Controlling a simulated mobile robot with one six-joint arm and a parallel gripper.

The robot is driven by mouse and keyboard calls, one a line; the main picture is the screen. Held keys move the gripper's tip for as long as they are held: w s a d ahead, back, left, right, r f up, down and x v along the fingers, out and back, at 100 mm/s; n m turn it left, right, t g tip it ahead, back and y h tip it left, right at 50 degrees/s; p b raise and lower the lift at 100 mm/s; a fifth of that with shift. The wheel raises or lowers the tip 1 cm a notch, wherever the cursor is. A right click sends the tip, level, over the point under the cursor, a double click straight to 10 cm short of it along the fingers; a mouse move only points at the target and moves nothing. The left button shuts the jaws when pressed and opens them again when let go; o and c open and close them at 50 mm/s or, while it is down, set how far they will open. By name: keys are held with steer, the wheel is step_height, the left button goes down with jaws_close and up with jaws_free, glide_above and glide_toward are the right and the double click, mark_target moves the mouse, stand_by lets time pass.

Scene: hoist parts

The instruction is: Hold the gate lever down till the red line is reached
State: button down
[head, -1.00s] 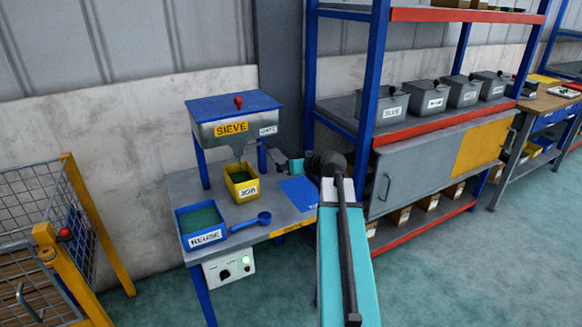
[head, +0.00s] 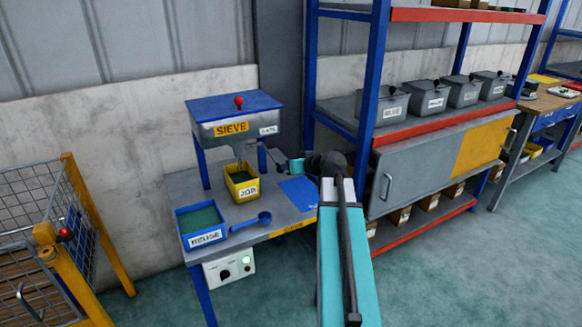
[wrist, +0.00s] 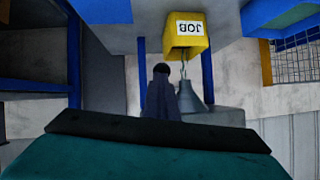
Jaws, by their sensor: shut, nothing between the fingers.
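The grey hopper marked SIEVE (head: 228,130) stands on blue legs, with a GATE label at its right side. A dark gate lever (head: 276,156) seems to stick out below that label. My gripper (head: 291,165) is shut and empty at the lever's outer end; whether they touch cannot be told. In the wrist view a dark shape with a round knob (wrist: 161,69) stands beside the grey spout (wrist: 193,95). The yellow JOB bin (head: 252,191) is under the spout with green material in it; it also shows in the wrist view (wrist: 187,45). No red line is discernible.
A blue REUSE bin (head: 206,237) and a blue scoop (head: 250,222) lie on the bench (head: 275,215). A blue pad (head: 298,192) lies right of the JOB bin. A shelf rack (head: 450,130) stands right, a yellow mesh cage (head: 75,220) left.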

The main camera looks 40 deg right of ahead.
steer(key=w+r+v, duration=0.1)
steer(key=v, duration=1.2)
steer(key=shift+d+r, duration=0.3)
steer(key=shift+d, duration=0.05)
